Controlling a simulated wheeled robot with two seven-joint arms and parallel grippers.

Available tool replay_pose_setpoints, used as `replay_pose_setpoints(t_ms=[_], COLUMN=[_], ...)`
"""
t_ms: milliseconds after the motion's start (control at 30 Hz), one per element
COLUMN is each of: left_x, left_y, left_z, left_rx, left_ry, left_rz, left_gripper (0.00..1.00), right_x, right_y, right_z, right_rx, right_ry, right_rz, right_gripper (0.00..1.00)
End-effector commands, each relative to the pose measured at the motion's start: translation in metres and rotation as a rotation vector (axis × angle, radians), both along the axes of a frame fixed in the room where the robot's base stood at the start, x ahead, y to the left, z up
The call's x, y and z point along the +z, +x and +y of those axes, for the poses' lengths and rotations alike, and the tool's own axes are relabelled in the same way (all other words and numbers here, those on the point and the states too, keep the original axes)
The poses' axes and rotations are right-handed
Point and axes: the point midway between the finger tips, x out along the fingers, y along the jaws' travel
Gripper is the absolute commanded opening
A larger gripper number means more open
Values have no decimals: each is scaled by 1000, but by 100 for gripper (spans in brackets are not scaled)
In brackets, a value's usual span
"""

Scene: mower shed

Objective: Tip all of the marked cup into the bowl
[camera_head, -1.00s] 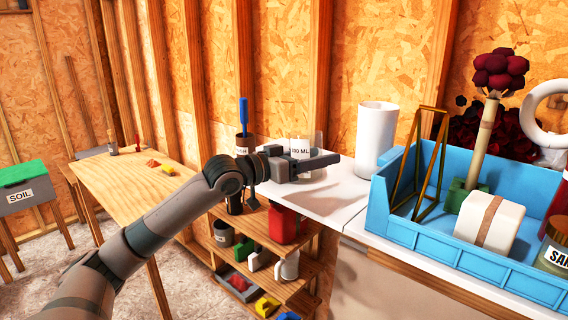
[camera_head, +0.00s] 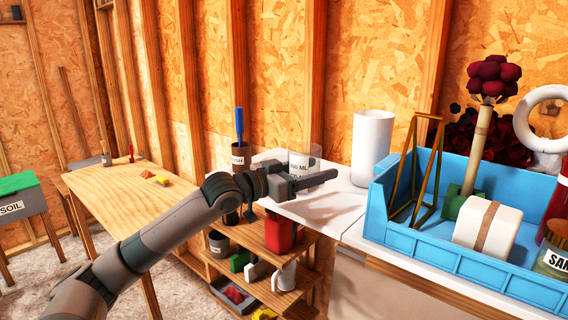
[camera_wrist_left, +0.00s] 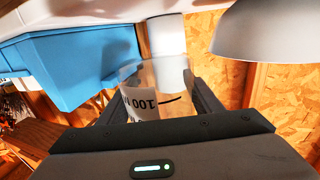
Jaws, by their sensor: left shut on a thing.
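The marked cup (camera_head: 303,160) is clear, with a white label and black "ML" lettering. My left gripper (camera_head: 318,182) is shut on it, above the left end of the white worktop. No bowl is clearly visible in the head view. My right gripper is out of view.
A tall white cylinder (camera_head: 372,148) stands on the worktop (camera_head: 327,207) right of the gripper. Beyond it is a blue tray (camera_head: 480,262) with a brass frame and other items. A cup with a blue-handled tool (camera_head: 239,135) stands left. A shelf (camera_head: 262,238) lies below.

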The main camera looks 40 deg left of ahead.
Motion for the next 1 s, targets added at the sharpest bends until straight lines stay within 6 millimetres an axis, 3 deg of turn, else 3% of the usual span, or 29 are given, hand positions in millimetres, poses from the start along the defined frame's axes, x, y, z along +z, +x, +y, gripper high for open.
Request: replay_pose_setpoints(t_ms=[33,333,1000], left_x=[13,47,49], left_y=[0,0,0], left_z=[0,0,0], left_rx=[0,0,0], left_ry=[1,0,0], left_rz=[-1,-1,-1], left_gripper=[32,32,32], right_x=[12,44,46], right_y=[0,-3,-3], right_z=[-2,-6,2], right_rx=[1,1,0], right_ry=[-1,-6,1], right_rz=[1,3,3], right_gripper=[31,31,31])
